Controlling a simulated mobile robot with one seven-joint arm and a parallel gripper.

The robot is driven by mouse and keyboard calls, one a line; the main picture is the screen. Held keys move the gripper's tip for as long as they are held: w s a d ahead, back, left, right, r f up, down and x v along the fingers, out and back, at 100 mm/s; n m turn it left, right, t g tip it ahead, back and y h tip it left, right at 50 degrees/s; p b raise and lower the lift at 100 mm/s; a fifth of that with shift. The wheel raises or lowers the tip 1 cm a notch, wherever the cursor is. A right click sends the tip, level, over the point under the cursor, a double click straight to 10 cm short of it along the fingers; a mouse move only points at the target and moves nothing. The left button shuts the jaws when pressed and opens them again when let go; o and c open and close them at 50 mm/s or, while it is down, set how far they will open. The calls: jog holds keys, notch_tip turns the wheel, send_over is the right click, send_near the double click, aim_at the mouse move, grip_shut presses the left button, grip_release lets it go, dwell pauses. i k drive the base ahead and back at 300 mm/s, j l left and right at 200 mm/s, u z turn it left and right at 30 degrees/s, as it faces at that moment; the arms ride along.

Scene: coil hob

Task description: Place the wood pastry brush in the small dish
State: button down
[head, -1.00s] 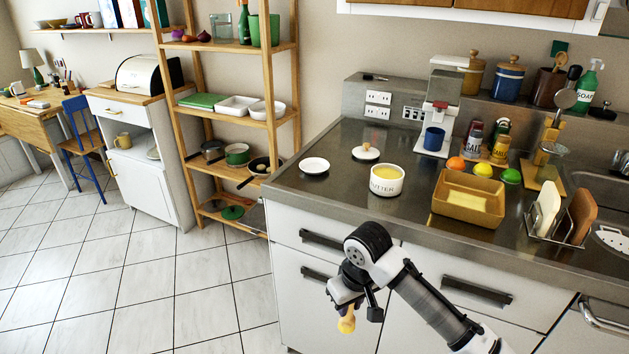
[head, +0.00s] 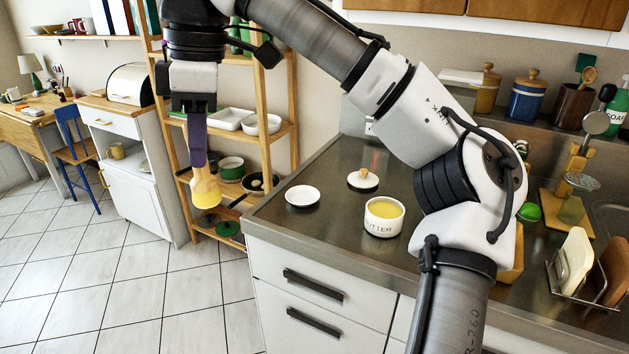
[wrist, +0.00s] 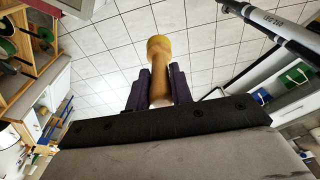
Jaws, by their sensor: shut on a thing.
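The wood pastry brush (head: 205,186) hangs bristles-down from my gripper (head: 197,140), to the left of the counter and above the floor. In the wrist view the brush (wrist: 158,62) sits between the two purple fingers of my gripper (wrist: 160,88), which are shut on its handle. Its pale yellow end points away from the gripper. The small dish (head: 302,196) is a round white plate-like dish near the counter's left front corner. It looks empty, and the brush is apart from it, to its left.
A white butter crock (head: 384,217) and its lid (head: 363,179) stand right of the dish. A wooden shelf (head: 284,100) with pans and bowls stands behind the gripper. A dish rack (head: 590,285) stands at the right. Counter around the dish is clear.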

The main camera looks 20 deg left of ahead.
aim_at(301, 199)
jog(key=i, duration=1.05)
